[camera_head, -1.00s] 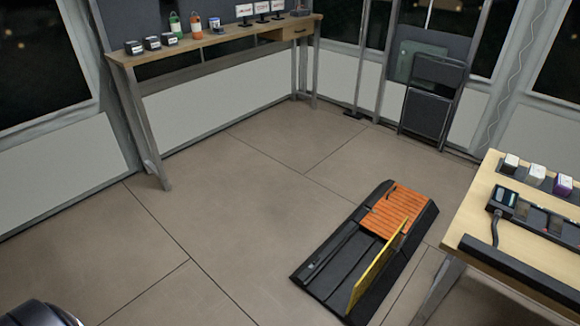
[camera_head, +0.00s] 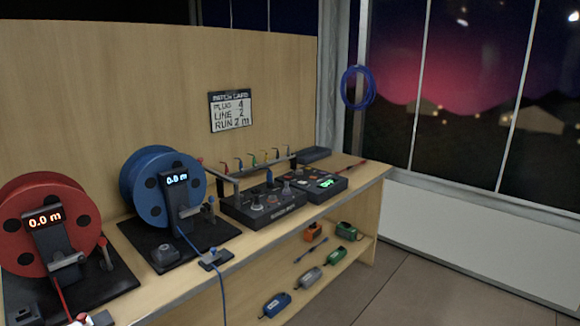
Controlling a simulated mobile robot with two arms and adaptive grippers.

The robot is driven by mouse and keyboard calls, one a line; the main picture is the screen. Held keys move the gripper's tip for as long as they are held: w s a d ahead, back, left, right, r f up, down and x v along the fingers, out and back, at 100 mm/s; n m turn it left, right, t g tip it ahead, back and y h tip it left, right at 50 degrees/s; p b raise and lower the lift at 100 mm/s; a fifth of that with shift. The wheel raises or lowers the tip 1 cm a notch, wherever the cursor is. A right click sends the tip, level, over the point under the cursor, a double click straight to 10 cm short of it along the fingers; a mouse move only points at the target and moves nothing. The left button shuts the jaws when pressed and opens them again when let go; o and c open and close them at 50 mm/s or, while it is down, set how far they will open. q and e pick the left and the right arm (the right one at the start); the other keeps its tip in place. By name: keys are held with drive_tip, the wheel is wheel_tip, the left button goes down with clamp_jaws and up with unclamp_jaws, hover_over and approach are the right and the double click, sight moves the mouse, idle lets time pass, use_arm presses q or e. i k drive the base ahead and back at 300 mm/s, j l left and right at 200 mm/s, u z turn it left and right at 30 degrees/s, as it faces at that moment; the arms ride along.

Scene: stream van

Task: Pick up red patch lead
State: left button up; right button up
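A rack (camera_head: 262,164) on the wooden bench holds a row of several small coloured pieces, which look like plugs or short leads. A small red piece (camera_head: 223,168) is near the rack's left end. A thin red item (camera_head: 349,167) lies near the bench's right end, beside the control boxes. A red cable (camera_head: 63,300) also runs down from the red reel. I cannot tell for sure which of these is the red patch lead. Neither of my grippers shows in this view.
A red reel (camera_head: 45,215) and a blue reel (camera_head: 150,180) stand on the bench's left, both reading 0.0 m. Control boxes (camera_head: 262,207) stand before the rack. A card (camera_head: 230,111) hangs behind. Several tools lie on the lower shelf (camera_head: 318,261). Floor (camera_head: 430,290) is clear at right.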

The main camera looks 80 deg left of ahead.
sight(349, 168)
drive_tip(key=i+j+u, duration=0.1)
drive_tip(key=j+u, duration=0.3)
drive_tip(key=i+j+u, duration=0.1)
drive_tip(key=u, duration=0.35)
drive_tip(key=i+j+u, duration=0.2)
drive_tip(key=u, duration=0.2)
drive_tip(key=i+j+u, duration=0.2)
drive_tip(key=u, duration=0.2)
drive_tip(key=i+j+u, duration=0.15)
drive_tip(key=u, duration=0.3)
drive_tip(key=i, duration=0.05)
